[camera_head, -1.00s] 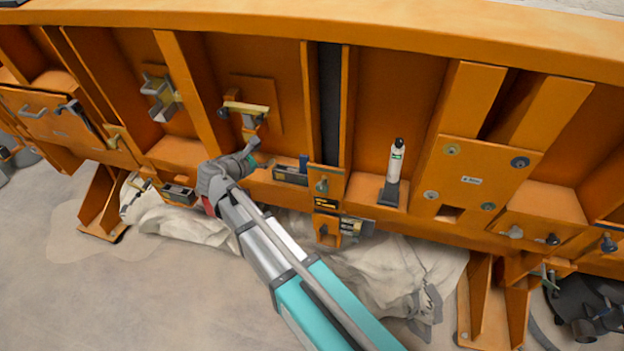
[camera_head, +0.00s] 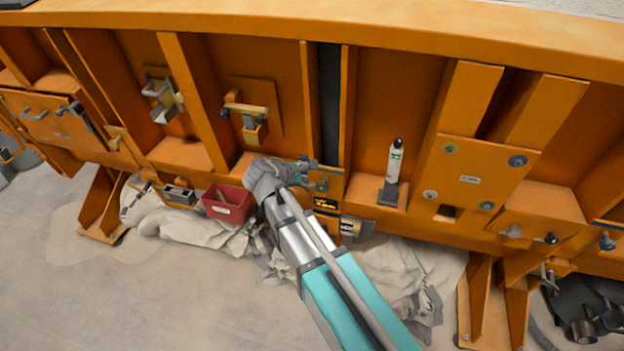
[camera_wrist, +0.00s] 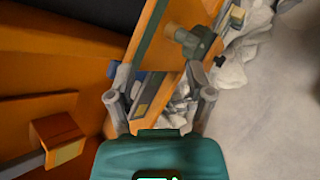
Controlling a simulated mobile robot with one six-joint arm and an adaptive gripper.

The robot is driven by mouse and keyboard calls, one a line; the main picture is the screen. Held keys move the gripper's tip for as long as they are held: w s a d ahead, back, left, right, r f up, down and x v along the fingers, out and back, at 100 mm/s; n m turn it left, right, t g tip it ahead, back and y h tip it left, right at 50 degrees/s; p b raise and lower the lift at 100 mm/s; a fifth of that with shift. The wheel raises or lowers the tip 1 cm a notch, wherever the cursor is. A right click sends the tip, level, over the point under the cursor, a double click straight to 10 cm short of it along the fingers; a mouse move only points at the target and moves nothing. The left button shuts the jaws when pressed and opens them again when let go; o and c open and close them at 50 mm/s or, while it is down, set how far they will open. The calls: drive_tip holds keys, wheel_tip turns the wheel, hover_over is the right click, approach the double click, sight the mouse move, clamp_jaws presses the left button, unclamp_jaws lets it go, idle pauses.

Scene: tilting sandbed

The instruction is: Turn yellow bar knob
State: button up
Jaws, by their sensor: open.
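The yellow bar knob (camera_head: 247,109) sits on a square orange plate in the left-centre bay of the orange frame. Its bar lies roughly level with a grey rounded left end, and a yellow block shows below it. My gripper (camera_wrist: 161,92) is open and empty in the wrist view. In the head view it is right of and below the yellow bar knob, apart from it, and mostly hidden by my wrist. In the wrist view an orange-yellow block on a grey bar shows at the lower left; I cannot tell if it is the knob.
A grey-green knob (camera_wrist: 188,41) on an orange plate is just beyond my fingers. A dark box (camera_wrist: 148,95) shows between them. A red bin (camera_head: 228,203) stands left of my wrist. A white bottle (camera_head: 394,160) stands to the right. Grey cloth lies below the frame.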

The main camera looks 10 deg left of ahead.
drive_tip(key=shift+s+d+f+m+g, duration=0.1)
drive_tip(key=shift+d+f+m+g, duration=0.1)
drive_tip(key=shift+d, duration=0.2)
drive_tip(key=shift+s+d+f+m+g, duration=0.1)
drive_tip(key=shift+d+f+m, duration=0.1)
drive_tip(key=shift+d, duration=0.2)
drive_tip(key=s+d+f+m+g+y, duration=0.2)
drive_tip(key=s+d+m, duration=0.3)
drive_tip(key=d, duration=0.3)
drive_tip(key=s+d+f+m+g+y, duration=0.2)
drive_tip(key=s+d+f+m+g, duration=0.1)
drive_tip(key=s+d+m, duration=0.2)
drive_tip(key=s+d+f+m+g+y, duration=0.3)
drive_tip(key=s+d+m, duration=0.2)
drive_tip(key=d+m, duration=0.4)
drive_tip(key=shift+d+g, duration=0.3)
drive_tip(key=shift+d, duration=1.1)
